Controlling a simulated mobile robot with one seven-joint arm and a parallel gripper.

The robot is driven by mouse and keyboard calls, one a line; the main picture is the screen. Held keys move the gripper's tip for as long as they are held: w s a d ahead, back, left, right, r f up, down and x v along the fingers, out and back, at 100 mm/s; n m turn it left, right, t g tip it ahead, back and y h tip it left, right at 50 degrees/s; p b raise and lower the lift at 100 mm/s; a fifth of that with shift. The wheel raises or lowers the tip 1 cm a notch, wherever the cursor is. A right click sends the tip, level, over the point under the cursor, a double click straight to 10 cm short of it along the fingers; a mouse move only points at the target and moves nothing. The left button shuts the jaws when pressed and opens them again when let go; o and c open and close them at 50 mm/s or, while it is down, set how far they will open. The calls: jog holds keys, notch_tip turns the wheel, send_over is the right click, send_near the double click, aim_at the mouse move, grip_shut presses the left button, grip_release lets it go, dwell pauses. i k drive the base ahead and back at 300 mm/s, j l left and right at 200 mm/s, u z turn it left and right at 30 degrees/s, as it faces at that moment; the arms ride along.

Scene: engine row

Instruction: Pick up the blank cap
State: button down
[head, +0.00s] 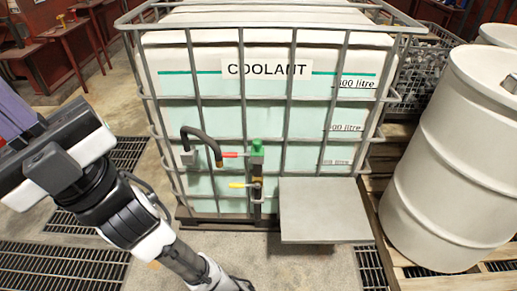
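I cannot pick out a blank cap for certain. A small green fitting (257,149) tops the valve pipe on the front of the coolant tank, and it may or may not be a cap. My gripper (52,152) is at the far left of the head view, on the end of my black and white arm. It is well left of the valve and apart from it. Its fingers are not clearly visible, so I cannot tell whether it is open. A purple piece (13,112) shows beside it at the left edge; I cannot tell what it is.
A caged white coolant tank (240,115) fills the middle. A dark bent hose (203,137), a red handle (231,155) and a yellow handle (238,185) are on its front. A grey shelf (322,210) juts out right of them. White drums (455,160) stand on a pallet at right.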

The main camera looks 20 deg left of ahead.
aim_at(257, 150)
jog(key=i+j+z, duration=0.15)
jog(key=j, duration=0.2)
jog(key=i+j+z, duration=0.15)
jog(key=j, duration=0.2)
jog(key=i+j+z, duration=0.15)
jog(key=j, duration=0.2)
jog(key=j+z, duration=0.15)
jog(key=j, duration=0.25)
